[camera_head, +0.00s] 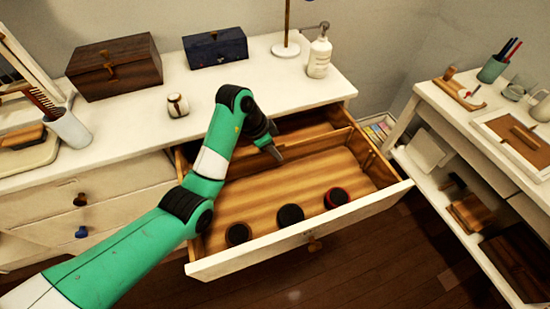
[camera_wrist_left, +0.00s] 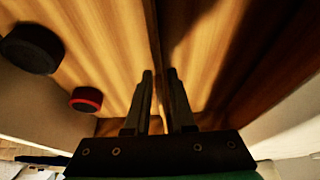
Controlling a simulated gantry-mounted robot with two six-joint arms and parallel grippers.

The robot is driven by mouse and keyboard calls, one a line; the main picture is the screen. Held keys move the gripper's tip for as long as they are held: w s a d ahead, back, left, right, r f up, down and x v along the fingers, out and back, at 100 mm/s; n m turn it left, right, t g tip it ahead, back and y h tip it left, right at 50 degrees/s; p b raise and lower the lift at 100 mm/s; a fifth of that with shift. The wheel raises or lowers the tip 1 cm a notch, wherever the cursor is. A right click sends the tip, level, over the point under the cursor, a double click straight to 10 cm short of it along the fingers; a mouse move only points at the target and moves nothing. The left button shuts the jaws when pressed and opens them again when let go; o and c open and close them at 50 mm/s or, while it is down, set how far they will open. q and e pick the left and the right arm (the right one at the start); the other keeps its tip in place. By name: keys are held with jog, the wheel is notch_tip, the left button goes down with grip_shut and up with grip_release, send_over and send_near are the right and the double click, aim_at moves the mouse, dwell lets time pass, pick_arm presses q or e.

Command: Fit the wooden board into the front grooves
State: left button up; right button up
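The wooden board (camera_head: 325,138) stands on edge across the open drawer (camera_head: 300,240), dividing a front part from a back part. Small groove strips (camera_head: 371,160) show on the drawer's right inner wall. My left gripper (camera_head: 277,155) reaches down at the board's middle. In the left wrist view, its fingers (camera_wrist_left: 160,72) lie close on either side of the board's thin edge (camera_wrist_left: 153,30). A narrow gap shows between the fingertips; whether they touch the board is unclear. The board's left end is hidden behind my arm. My right gripper is in no view.
Two black round tins (camera_head: 238,233) (camera_head: 290,215) and a red-rimmed one (camera_head: 336,197) sit along the drawer's front. The dresser top holds a wooden box (camera_head: 115,68), a dark blue box (camera_head: 215,48), a small jar (camera_head: 177,105) and a pump bottle (camera_head: 319,57). A side desk (camera_head: 450,110) stands right.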

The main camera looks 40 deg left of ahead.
pick_arm(q)
grip_shut()
dwell(1.1)
